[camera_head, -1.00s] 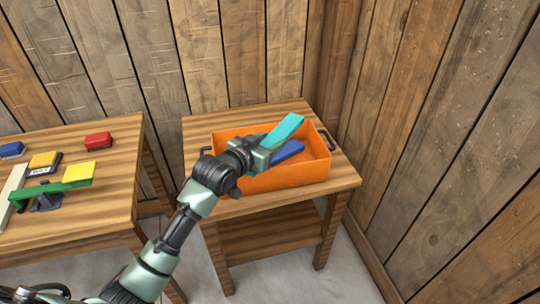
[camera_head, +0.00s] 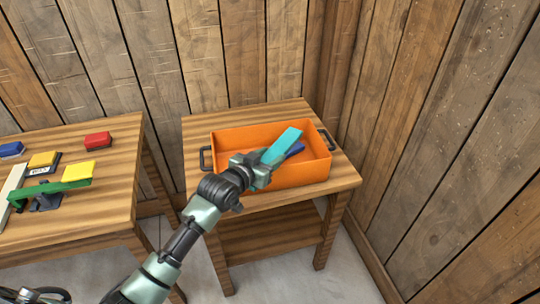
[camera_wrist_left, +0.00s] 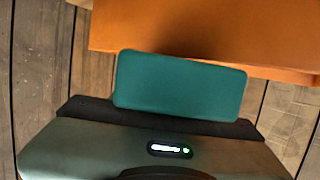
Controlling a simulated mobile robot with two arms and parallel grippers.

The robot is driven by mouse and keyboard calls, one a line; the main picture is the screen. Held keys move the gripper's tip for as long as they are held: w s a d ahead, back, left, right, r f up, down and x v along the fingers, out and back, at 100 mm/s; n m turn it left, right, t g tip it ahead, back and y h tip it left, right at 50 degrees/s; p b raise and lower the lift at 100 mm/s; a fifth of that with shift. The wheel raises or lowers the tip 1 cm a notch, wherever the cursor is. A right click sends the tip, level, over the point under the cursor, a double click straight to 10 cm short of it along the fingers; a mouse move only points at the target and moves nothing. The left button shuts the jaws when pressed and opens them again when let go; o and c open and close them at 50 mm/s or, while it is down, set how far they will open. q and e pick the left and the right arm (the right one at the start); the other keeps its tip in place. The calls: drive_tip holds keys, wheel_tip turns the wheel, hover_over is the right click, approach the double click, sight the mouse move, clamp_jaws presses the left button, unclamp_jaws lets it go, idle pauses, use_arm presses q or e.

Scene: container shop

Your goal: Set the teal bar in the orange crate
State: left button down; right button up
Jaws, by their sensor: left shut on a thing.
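The teal bar (camera_head: 282,146) is held in my left gripper (camera_head: 262,166), which is shut on it. In the left wrist view the teal bar (camera_wrist_left: 180,86) shows close up in front of the gripper body, with orange crate wall (camera_wrist_left: 200,28) beyond it. In the head view the orange crate (camera_head: 290,176) stands on the right table, and the bar is tilted over its inside. A blue bar (camera_head: 295,149) lies in the crate, partly hidden behind the teal bar. I cannot tell whether the teal bar touches anything in the crate.
The crate has dark handles (camera_head: 205,158) at its ends. The left table (camera_head: 110,200) holds a green balance beam (camera_head: 50,189) and red, yellow and blue blocks. Wooden walls stand behind and to the right. A gap separates the two tables.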

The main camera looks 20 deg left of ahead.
use_arm(q)
drive_tip(key=shift+f, duration=0.2)
drive_tip(key=c, duration=0.7)
unclamp_jaws()
